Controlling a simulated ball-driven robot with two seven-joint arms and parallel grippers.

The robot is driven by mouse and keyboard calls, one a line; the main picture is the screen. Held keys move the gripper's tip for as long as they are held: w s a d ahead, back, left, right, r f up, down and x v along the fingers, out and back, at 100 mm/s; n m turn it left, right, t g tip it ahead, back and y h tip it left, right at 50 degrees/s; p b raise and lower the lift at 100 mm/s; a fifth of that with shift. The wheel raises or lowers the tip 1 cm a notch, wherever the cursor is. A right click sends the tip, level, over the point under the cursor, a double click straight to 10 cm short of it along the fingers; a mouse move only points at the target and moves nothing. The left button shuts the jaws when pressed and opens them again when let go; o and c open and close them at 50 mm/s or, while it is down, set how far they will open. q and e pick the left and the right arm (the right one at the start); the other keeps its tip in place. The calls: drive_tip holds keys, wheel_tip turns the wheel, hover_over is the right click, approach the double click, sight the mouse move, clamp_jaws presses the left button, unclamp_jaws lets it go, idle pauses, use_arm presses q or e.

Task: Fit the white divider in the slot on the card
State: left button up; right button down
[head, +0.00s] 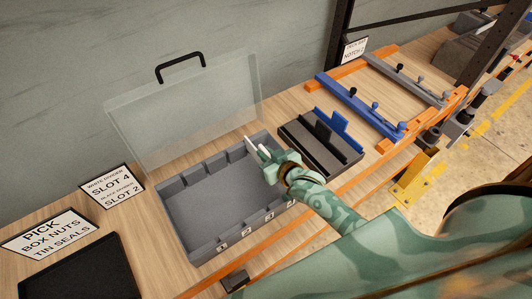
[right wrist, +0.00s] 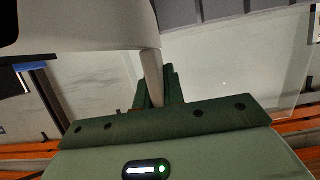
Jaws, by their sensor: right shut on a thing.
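The card (head: 111,187) stands behind the tray and reads white divider slot 4, black divider slot 2. The grey tray (head: 171,221) is open, with notched long walls and small labels on its near wall, too small to read surely. My right gripper (head: 262,153) is over the tray's right end, shut on the white divider (head: 250,145), which is mostly hidden by the gripper in the head view. In the right wrist view the divider is a large pale panel (right wrist: 105,28) at the jaws (right wrist: 153,90). I cannot tell whether it touches the tray. My left gripper is out of view.
A clear lid (head: 180,110) with a black handle stands up behind the tray. To the right is a dark rack (head: 345,163) holding black and blue dividers. Blue and grey bars on orange rails lie beyond. A pick card (head: 48,236) and black mat (head: 80,270) are at left.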

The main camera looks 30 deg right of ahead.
drive_tip(key=shift+f+b, duration=0.3)
drive_tip(key=shift+f, duration=0.15)
drive_tip(key=c, duration=1.4)
unclamp_jaws()
drive_tip(key=p+v, duration=0.2)
drive_tip(key=v, duration=1.4)
drive_tip(key=shift+s, duration=0.15)
